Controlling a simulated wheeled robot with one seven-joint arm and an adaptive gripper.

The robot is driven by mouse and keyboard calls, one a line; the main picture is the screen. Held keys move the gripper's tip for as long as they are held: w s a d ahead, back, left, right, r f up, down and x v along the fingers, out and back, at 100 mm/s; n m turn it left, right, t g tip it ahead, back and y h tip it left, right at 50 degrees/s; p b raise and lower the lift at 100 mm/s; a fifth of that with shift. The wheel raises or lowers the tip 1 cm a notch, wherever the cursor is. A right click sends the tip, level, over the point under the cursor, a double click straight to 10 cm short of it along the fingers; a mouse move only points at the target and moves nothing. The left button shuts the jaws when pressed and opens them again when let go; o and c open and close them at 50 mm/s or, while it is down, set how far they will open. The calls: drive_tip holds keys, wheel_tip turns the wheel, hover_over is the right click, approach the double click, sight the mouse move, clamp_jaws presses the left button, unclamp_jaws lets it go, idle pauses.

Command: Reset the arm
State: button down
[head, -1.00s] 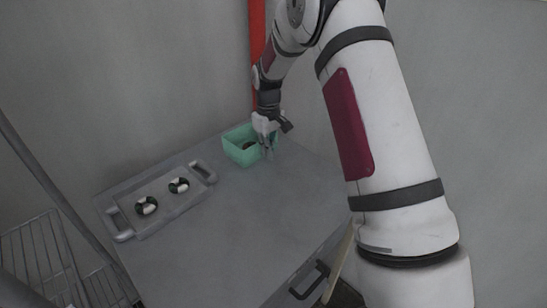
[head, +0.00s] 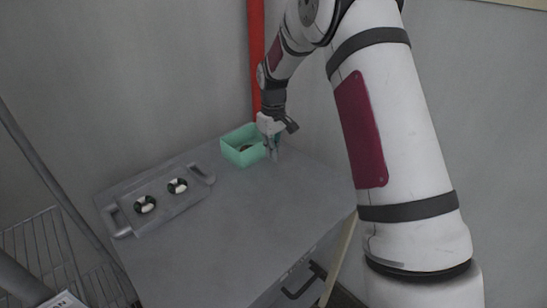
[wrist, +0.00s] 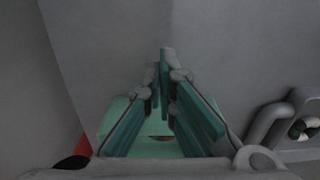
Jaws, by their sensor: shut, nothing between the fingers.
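My gripper (head: 274,154) is shut and empty, pointing down at the right side of the green bin (head: 232,152) at the back of the grey table. In the wrist view my gripper's fingertips (wrist: 165,62) are together, with the bin (wrist: 142,148) behind and below the fingers. The bin holds something small and dark; what it is cannot be told. My arm comes in from the upper right in the head view.
A grey tray (head: 168,215) with two black-and-white rings (head: 145,204) (head: 177,186) lies on the table's left. A red vertical pipe (head: 256,55) stands behind the bin. A wire rack (head: 45,250) is at lower left. The table's middle (head: 215,250) is clear.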

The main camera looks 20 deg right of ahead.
drive_tip(key=s+a+r+m+t, duration=0.1)
drive_tip(key=s+r, duration=0.3)
drive_tip(key=r, duration=0.5)
drive_tip(key=s+a+r, duration=0.1)
drive_tip(key=s+r, duration=0.3)
drive_tip(key=r, duration=0.4)
drive_tip(key=s+a+r+m+t, duration=0.1)
drive_tip(key=s+r, duration=0.5)
drive_tip(key=s, duration=0.6)
drive_tip(key=s+a+m+t+p, duration=0.1)
drive_tip(key=s+a+m+t, duration=0.1)
drive_tip(key=s, duration=1.7)
drive_tip(key=shift+f+m+p, duration=0.3)
drive_tip(key=shift+p, duration=0.1)
